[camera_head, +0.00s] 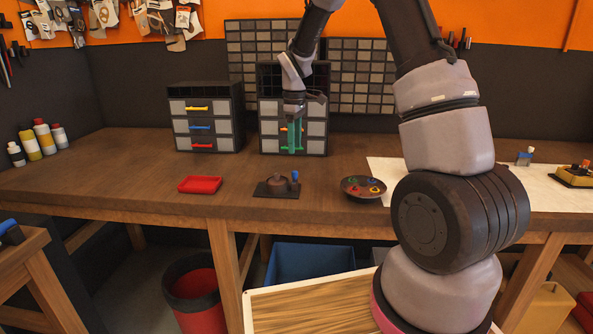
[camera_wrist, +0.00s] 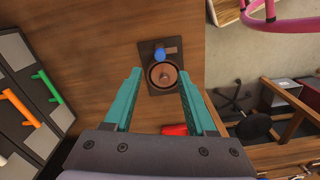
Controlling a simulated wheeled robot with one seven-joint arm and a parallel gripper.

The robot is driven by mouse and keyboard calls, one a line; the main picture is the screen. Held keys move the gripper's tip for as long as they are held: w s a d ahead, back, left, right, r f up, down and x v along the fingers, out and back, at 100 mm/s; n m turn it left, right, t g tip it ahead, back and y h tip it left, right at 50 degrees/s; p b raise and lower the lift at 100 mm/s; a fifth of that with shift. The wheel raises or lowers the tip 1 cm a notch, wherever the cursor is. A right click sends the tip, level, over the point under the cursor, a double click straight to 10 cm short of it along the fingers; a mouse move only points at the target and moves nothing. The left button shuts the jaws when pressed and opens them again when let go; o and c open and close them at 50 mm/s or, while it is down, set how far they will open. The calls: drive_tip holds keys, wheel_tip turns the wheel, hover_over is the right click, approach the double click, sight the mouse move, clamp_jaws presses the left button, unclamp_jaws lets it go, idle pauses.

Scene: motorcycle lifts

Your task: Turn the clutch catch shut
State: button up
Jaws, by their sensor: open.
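A small fixture, which I take to be the clutch catch, has a dark base plate (camera_head: 264,190) on the workbench, a round brown drum (camera_head: 278,184) and an upright blue knob (camera_head: 295,176). In the wrist view the drum (camera_wrist: 163,75) lies between the fingertips in the picture, with the blue knob (camera_wrist: 159,54) just beyond them. My gripper (camera_head: 291,148) has green fingers pointing down, in front of the right drawer unit and above the bench. In the wrist view my gripper (camera_wrist: 160,78) is open and empty, apart from the fixture. Whether the catch is turned cannot be told.
A red tray (camera_head: 200,185) lies left of the fixture and a round dark bowl (camera_head: 363,190) with coloured pieces right of it. Two drawer units, left (camera_head: 204,115) and right (camera_head: 316,130), stand behind.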

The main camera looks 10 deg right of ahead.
sight(295, 171)
wheel_tip(295, 171, down, 9)
idle(0.3)
clamp_jaws()
